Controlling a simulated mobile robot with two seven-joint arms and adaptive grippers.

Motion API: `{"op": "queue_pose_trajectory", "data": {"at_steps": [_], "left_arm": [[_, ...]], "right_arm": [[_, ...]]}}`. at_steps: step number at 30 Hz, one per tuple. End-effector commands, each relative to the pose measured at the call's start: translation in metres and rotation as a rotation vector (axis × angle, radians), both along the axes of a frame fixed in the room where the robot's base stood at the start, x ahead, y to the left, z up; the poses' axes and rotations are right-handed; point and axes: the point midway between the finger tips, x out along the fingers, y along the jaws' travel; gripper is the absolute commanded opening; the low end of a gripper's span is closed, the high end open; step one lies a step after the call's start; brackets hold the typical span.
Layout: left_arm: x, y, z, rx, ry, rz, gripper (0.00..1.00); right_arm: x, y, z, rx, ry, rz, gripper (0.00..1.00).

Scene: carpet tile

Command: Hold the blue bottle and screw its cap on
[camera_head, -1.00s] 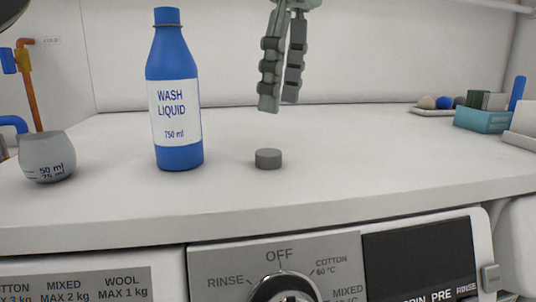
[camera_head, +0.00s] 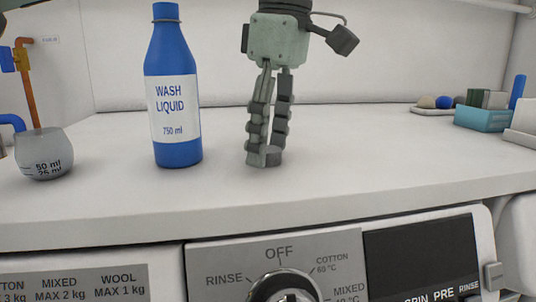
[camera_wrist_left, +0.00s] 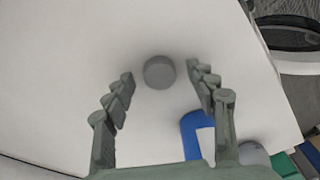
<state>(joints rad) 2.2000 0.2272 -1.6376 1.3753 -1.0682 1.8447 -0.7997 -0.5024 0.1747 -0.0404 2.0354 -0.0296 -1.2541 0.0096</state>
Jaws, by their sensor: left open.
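The blue bottle (camera_head: 173,85), labelled "WASH LIQUID 750 ml", stands upright on the white counter, left of my gripper. Its neck shows no grey cap. It shows partly in the left wrist view (camera_wrist_left: 192,130), behind my gripper. The round grey cap (camera_wrist_left: 159,72) lies on the counter. In the head view the fingers hide most of it. My left gripper (camera_head: 264,156) points down at the cap and is open. In the left wrist view its fingertips (camera_wrist_left: 160,77) are on either side of the cap, with a gap on both sides. My right gripper is not seen.
A grey measuring cup (camera_head: 43,154) stands at the counter's left. A teal box (camera_head: 484,119) and a tray of small items (camera_head: 434,111) are at the back right. The washing machine panel (camera_head: 280,268) is below the front edge.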

Motion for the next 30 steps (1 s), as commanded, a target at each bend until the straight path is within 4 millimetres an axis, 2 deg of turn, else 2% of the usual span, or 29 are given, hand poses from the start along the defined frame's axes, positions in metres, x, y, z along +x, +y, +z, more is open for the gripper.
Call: {"op": "queue_pose_trajectory", "data": {"at_steps": [10, 18, 30], "left_arm": [[0.0, 0.0001, -0.0009, 0.0, 0.0, 0.0, 0.57], [0.0, 0.0, -0.0008, 0.0, 0.0, 0.0, 0.24], [0.0001, -0.0001, 0.0008, 0.0, 0.0, 0.001, 0.23]], "right_arm": [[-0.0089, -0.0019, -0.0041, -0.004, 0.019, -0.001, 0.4], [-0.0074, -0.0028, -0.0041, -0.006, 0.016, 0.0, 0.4], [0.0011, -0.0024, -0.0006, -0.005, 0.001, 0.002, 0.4]]}}
